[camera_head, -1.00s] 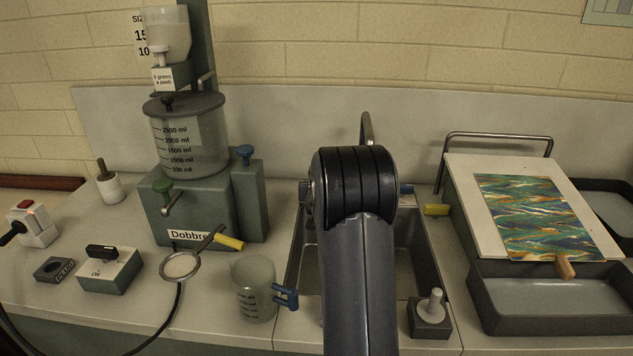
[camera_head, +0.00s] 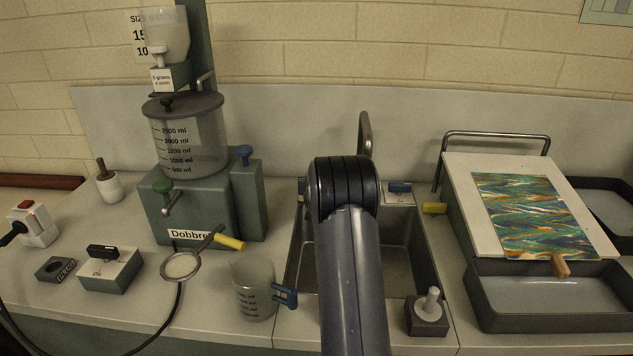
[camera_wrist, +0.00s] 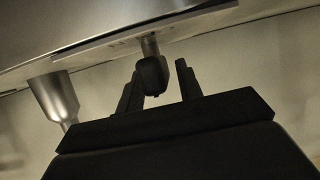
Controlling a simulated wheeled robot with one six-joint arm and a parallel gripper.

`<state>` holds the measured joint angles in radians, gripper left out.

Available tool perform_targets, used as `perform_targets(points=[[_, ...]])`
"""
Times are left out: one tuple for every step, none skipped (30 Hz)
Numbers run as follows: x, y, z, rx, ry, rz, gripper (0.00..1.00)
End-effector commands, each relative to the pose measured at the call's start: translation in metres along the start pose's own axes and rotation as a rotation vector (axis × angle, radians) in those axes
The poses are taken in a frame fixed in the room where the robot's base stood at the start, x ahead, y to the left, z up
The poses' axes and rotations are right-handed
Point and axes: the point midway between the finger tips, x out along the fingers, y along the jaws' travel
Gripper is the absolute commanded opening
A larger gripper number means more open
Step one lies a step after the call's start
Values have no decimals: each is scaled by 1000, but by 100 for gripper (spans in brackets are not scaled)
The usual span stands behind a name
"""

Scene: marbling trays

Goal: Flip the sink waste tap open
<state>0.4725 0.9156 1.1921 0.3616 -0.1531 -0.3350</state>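A blue tap handle (camera_head: 400,187) lies on a pale labelled plate at the sink's back right corner. It may be the sink waste tap, but I cannot read the label. The sink (camera_head: 396,262) is partly covered by my arm. My gripper is hidden behind my arm in the head view. In the wrist view my gripper (camera_wrist: 157,84) has its two dark fingers apart. A dark rounded knob on a short metal stem (camera_wrist: 152,74) shows between them, close to the left finger, with a gap to the right one. I cannot tell whether it touches.
A curved metal spout (camera_head: 365,135) rises behind the sink. A grey block with a white knob (camera_head: 429,301) stands at its front right. A measuring jug (camera_head: 253,290) stands left of the sink, and a grey tray (camera_head: 490,318) stands right. A metal cone (camera_wrist: 56,97) shows at left in the wrist view.

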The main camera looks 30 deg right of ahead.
Motion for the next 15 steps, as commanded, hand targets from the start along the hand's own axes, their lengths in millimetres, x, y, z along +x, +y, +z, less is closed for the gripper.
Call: perform_targets(points=[[0, 0, 0, 0, 0, 0, 30], [0, 0, 0, 0, 0, 0, 28], [0, 0, 0, 0, 0, 0, 24], [0, 0, 0, 0, 0, 0, 22], [0, 0, 0, 0, 0, 0, 20], [0, 0, 0, 0, 0, 0, 16], [0, 0, 0, 0, 0, 0, 14], [0, 0, 0, 0, 0, 0, 11], [0, 0, 0, 0, 0, 0, 8], [0, 0, 0, 0, 0, 0, 6], [0, 0, 0, 0, 0, 0, 3], [0, 0, 0, 0, 0, 0, 0], [0, 0, 0, 0, 0, 0, 0], [0, 0, 0, 0, 0, 0, 0], [0, 0, 0, 0, 0, 0, 0]])
